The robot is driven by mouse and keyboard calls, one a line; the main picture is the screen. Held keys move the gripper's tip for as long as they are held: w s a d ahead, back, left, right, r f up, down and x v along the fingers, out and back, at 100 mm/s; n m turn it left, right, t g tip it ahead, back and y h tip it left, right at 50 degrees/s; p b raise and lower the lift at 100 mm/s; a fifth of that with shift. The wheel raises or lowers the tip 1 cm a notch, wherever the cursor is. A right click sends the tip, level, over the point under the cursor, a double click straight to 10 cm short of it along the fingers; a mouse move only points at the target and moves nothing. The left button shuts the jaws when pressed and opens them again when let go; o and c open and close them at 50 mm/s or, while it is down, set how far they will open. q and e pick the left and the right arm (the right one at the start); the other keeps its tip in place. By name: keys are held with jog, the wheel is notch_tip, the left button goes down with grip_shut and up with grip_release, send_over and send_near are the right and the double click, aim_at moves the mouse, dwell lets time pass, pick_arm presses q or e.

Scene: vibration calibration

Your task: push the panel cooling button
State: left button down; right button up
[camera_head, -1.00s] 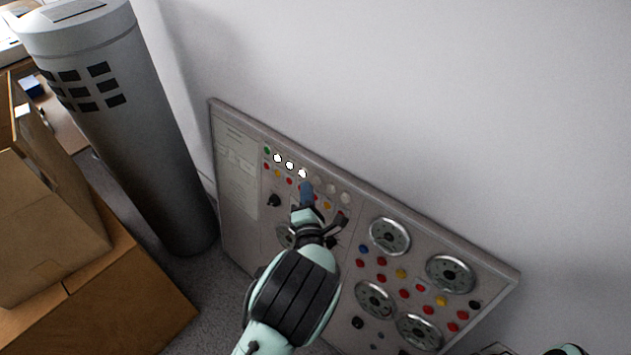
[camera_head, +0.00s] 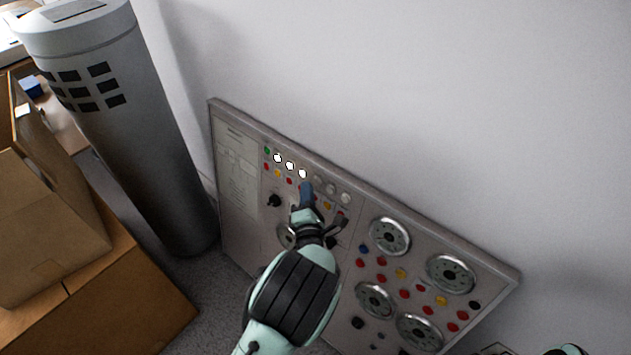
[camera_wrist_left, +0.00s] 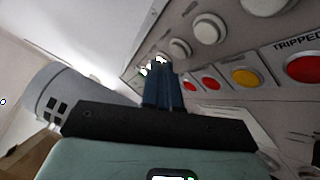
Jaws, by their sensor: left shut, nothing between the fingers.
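The grey control panel (camera_head: 238,215) leans against the wall. Its upper rows hold white round buttons (camera_head: 346,198), three of them lit (camera_head: 290,166), above red and yellow buttons. I cannot read which one is the cooling button. My left gripper (camera_head: 306,188) is shut and empty, with its tips at the upper rows, just below and right of the lit buttons. In the left wrist view the shut blue fingers (camera_wrist_left: 163,85) point at the panel, beside a red button (camera_wrist_left: 211,83) and a yellow button (camera_wrist_left: 245,77). Whether the tips touch the panel cannot be told. My right gripper is not in view.
A tall grey cylinder (camera_head: 125,130) stands left of the panel. Cardboard boxes (camera_head: 110,285) stand at the far left. Large round dials (camera_head: 390,236) and more coloured buttons fill the panel's right half. The white wall (camera_head: 420,90) above is bare.

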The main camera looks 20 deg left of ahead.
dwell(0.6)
pick_arm(q)
jog(key=shift+w+d+f+b, duration=0.1)
jog(key=shift+w+d+b, duration=0.05)
jog(key=shift+w+b, duration=0.25)
jog(key=shift+w+d, duration=0.1)
jog(key=shift+w, duration=0.25)
dwell(0.6)
jog(key=shift+s, duration=0.1)
jog(key=shift+s+a, duration=0.25)
jog(key=shift+s, duration=0.4)
jog(key=s, duration=0.1)
jog(key=s+a, duration=0.1)
jog(key=s, duration=0.1)
jog(key=s+r, duration=0.1)
jog(key=shift+s+a+r+p, duration=0.1)
jog(key=shift+s+a+p, duration=0.2)
jog(key=shift+s, duration=0.05)
dwell(0.7)
